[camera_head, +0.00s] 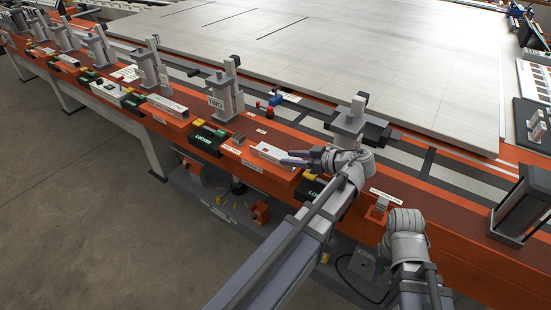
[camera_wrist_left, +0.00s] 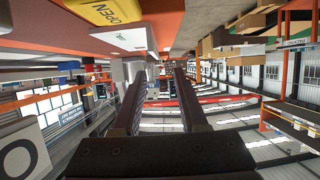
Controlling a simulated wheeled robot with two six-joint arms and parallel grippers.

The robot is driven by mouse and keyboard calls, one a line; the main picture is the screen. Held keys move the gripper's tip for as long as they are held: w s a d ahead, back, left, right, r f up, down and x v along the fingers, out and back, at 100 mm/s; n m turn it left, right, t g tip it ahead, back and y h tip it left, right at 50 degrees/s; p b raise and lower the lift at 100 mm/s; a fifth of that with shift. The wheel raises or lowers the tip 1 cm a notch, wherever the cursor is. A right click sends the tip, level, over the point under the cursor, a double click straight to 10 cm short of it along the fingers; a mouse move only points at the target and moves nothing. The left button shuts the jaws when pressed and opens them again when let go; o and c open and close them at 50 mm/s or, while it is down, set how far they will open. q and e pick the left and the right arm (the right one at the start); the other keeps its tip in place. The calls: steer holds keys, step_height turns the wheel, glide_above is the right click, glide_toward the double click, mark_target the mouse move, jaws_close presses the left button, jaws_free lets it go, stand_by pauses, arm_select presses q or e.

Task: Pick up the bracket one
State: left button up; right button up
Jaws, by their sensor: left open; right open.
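No label reading "one" is legible, so I cannot tell for sure which part is bracket one. A small grey bracket-like piece (camera_head: 380,206) sits on the orange rail, below a white label strip, left of my right wrist. My left gripper (camera_head: 286,158) points left over the rail, beside a white box (camera_head: 269,152). In the left wrist view its two dark fingers (camera_wrist_left: 158,80) stand apart with nothing held between them. My right wrist shows at the lower right in the head view; its fingers are hidden.
A dark tilted screen (camera_head: 522,207) stands at right. A yellow "OPEN" block (camera_wrist_left: 118,10) shows in the left wrist view.

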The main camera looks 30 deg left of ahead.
mark_target(276, 153)
arm_select(q)
steer(key=shift+w+a+f, duration=0.1)
steer(key=shift+a+f, duration=0.25)
steer(key=shift+a, duration=0.25)
steer(key=shift+a+f+b, duration=0.2)
steer(key=shift+b, duration=0.15)
steer(key=x, duration=0.1)
steer(key=b+x, duration=0.2)
steer(key=x, duration=0.1)
steer(key=shift+w+f, duration=0.3)
steer(key=shift+f, duration=0.1)
steer(key=shift+a, duration=0.15)
jaws_close()
